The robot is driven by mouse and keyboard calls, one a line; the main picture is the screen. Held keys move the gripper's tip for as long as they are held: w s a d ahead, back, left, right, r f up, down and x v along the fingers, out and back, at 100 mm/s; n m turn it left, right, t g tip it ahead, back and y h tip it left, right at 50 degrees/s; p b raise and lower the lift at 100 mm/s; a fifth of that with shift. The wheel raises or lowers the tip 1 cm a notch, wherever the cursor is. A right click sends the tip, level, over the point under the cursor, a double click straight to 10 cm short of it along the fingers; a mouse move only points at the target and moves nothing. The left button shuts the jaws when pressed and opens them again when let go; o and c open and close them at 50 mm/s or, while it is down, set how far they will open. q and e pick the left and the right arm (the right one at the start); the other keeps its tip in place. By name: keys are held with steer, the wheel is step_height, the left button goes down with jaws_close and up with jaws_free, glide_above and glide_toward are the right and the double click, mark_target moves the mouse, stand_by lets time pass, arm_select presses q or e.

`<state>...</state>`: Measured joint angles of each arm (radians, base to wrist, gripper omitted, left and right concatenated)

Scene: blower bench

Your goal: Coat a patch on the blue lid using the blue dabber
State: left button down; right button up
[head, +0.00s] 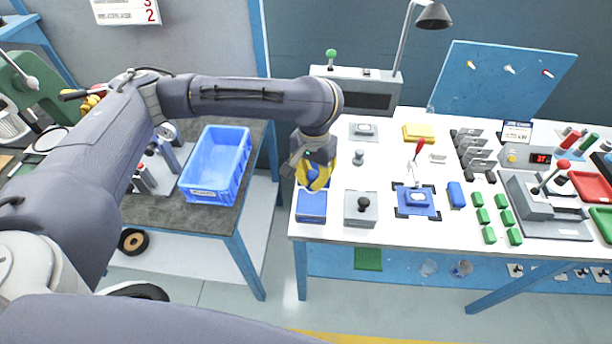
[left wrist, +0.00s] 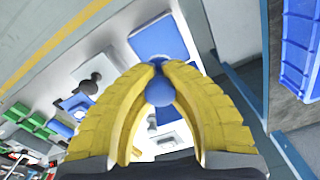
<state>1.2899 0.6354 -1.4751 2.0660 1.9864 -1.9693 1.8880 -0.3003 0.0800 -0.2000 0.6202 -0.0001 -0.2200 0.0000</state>
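My left gripper (head: 315,182), with yellow fingers, points down at the left front part of the white bench. Its fingers are closed around a rounded blue piece (left wrist: 160,92), which looks like the blue dabber's knob; the rest of the dabber is mostly hidden by the fingers. The blue lid (head: 312,206) appears to be the flat blue block at the bench's front left, just in front of and below the fingertips. It also shows beyond the fingertips in the left wrist view (left wrist: 158,38). I cannot tell whether the dabber touches it. My right gripper is not in view.
A grey block with a black knob (head: 361,207) stands right of the lid. A blue fixture with a red handle (head: 417,200) is further right. A grey knob (head: 358,157) stands behind. A blue bin (head: 216,165) is on the left table, across a gap.

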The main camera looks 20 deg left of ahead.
mark_target(312, 202)
arm_select(q)
steer(key=shift+f, duration=2.8)
steer(key=shift+f, duration=0.6)
stand_by(0.4)
steer(key=shift+r, duration=3.55)
